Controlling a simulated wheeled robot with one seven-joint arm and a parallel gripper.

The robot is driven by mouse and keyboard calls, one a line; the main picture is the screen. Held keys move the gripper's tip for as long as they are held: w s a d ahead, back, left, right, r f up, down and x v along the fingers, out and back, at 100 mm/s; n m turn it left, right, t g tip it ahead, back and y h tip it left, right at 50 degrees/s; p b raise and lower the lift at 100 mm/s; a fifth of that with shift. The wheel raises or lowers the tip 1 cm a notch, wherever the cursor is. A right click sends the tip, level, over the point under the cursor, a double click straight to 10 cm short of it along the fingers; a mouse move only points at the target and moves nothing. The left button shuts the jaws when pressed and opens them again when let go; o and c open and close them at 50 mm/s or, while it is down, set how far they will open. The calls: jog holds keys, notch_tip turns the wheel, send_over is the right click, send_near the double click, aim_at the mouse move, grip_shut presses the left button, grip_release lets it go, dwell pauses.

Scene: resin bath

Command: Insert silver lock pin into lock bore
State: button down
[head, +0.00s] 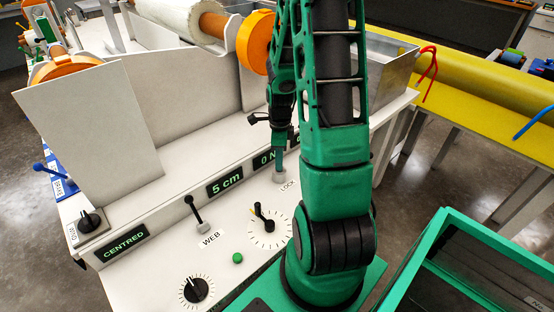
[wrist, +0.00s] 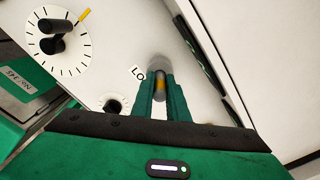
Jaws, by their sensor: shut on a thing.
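My gripper (head: 280,158) points down at the console panel by the LOCK label. In the wrist view my gripper (wrist: 160,100) is shut on the silver lock pin (wrist: 159,82), which has a yellow band and shows between the green fingers. A short grey collar (head: 279,178), which looks like the lock bore, stands on the panel just below the fingers. In the wrist view the collar (wrist: 158,60) is straight ahead of the pin, in line with it. The bore's mouth is hidden, and I cannot tell whether the pin's tip is inside.
A dial with a yellow mark (head: 268,225), a WEB lever (head: 196,212) and a green button (head: 238,258) sit on the panel nearby. A display strip (head: 225,183) runs behind the collar. An orange roller end (head: 256,42) is above. A green crate (head: 450,225) stands at right.

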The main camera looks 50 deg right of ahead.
jog(key=shift+f, duration=0.75)
jog(key=c, duration=1.6)
grip_release()
jog(key=shift+c, duration=0.2)
notch_tip(320, 180, up, 9)
jog(key=shift+w+r, duration=0.1)
jog(key=shift+r, duration=0.75)
